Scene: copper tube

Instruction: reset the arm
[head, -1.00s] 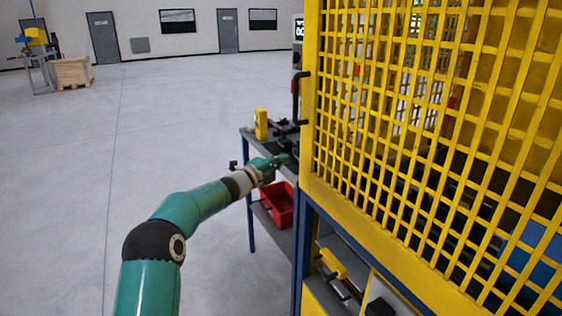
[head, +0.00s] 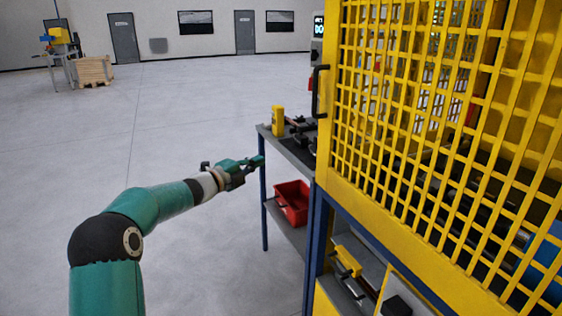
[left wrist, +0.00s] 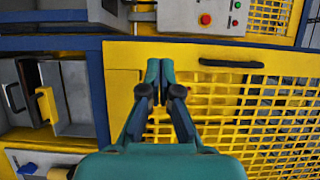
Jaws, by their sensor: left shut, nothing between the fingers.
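My left gripper (head: 258,161) reaches in from the left in the head view, beside the near edge of the grey workbench (head: 291,150). Its green fingers are together and empty. In the left wrist view the gripper (left wrist: 160,66) points at the yellow machine guard (left wrist: 125,60), with the fingertips side by side and nothing between them. My right gripper is in neither view. No copper tube can be made out.
The yellow mesh cage (head: 440,130) fills the right side, with a black handle (head: 319,92) on its edge. A red bin (head: 292,202) sits on the bench's lower shelf. A yellow device (head: 278,120) stands on the bench top.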

